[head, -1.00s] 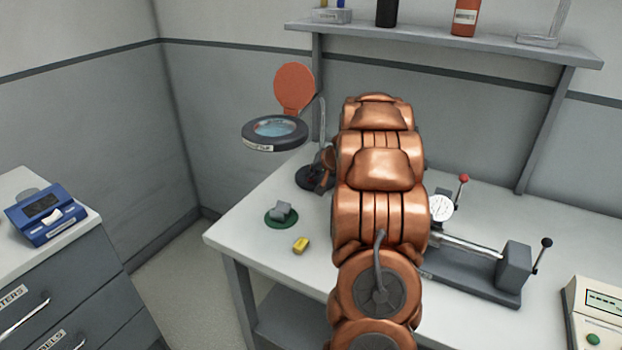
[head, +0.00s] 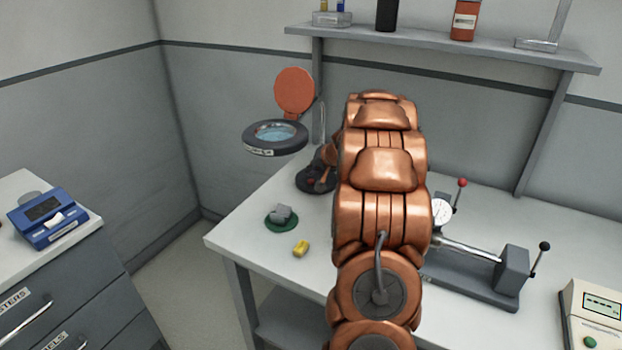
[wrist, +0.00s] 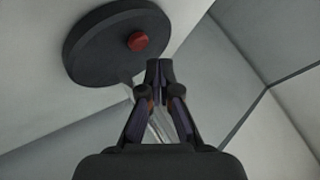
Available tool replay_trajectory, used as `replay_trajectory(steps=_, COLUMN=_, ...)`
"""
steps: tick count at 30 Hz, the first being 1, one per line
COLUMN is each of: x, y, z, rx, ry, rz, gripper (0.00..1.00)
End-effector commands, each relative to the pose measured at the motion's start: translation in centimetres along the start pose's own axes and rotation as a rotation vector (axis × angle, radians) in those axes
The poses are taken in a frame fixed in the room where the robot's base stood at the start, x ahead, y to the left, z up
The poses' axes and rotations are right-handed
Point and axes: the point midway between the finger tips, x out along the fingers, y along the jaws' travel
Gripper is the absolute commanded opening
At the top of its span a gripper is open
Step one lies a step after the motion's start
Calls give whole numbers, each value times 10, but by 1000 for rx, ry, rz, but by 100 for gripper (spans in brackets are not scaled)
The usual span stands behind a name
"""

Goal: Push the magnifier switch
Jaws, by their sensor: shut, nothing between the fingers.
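The magnifier (head: 259,148) has a dark ring with a bluish lens and a raised orange cover (head: 294,92). Its round dark base (head: 305,188) stands on the bench, partly hidden by my arm. The switch is a red round button on the base, seen in the wrist view (wrist: 138,41). My gripper (wrist: 158,66) is shut and empty. In the wrist view its fingertips are below and a little right of the button, with a gap in the picture. I cannot tell their height above the base.
A grey part on a green round pad (head: 281,217) and a yellow block (head: 301,248) lie on the bench front left. A dial gauge fixture (head: 480,272) stands right of my arm. A shelf (head: 440,45) runs above. A blue device (head: 47,217) sits on the left cabinet.

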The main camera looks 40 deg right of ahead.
Motion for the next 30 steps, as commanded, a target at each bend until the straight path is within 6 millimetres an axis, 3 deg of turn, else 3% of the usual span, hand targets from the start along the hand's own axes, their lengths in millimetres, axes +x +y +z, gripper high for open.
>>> replay_trajectory(steps=15, x=-31, y=-23, z=-23, rx=0, ry=0, rz=0, gripper=0)
replay_trajectory(steps=30, x=-32, y=-24, z=-23, rx=0, ry=-1, rz=0, gripper=0)
